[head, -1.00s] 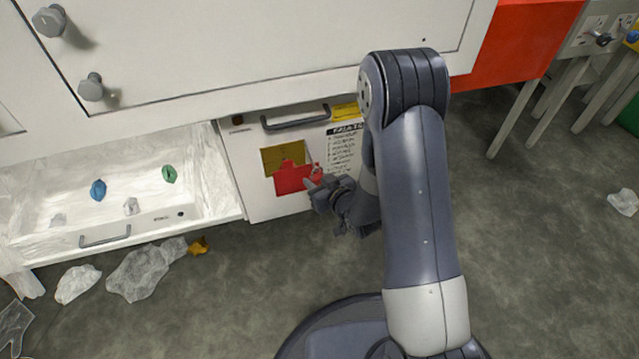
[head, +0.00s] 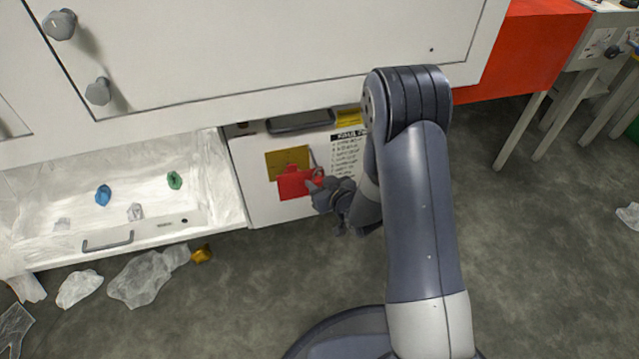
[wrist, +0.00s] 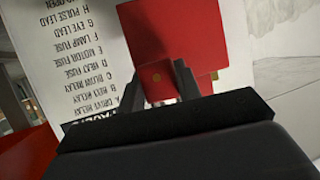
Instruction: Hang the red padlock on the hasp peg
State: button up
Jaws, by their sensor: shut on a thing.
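The red padlock (head: 318,174) is a small block between the fingers of my gripper (head: 315,184), with a thin grey shackle rising above it. In the wrist view its red body (wrist: 157,82), with a small brass dot, sits between the two dark fingers of my gripper (wrist: 158,85). My gripper is shut on it, in front of the white cabinet door. A larger red plate (head: 293,184) lies just left of the padlock, over a brass-coloured plate (head: 287,158) on the door. I cannot make out the hasp peg or whether the shackle touches it.
A printed list (head: 346,152) and a grey handle (head: 301,121) are on the door. An open white drawer (head: 200,228) at left holds blue and green crumpled pieces. Plastic scraps (head: 140,278) lie on the floor. A white upper cabinet (head: 240,55) overhangs the door.

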dwell(0.3)
jog(key=o, duration=1.1)
jog(key=p+v, duration=0.3)
jog(key=v, duration=0.8)
jog(key=shift+a+f, duration=0.1)
jog(key=shift+f, duration=0.05)
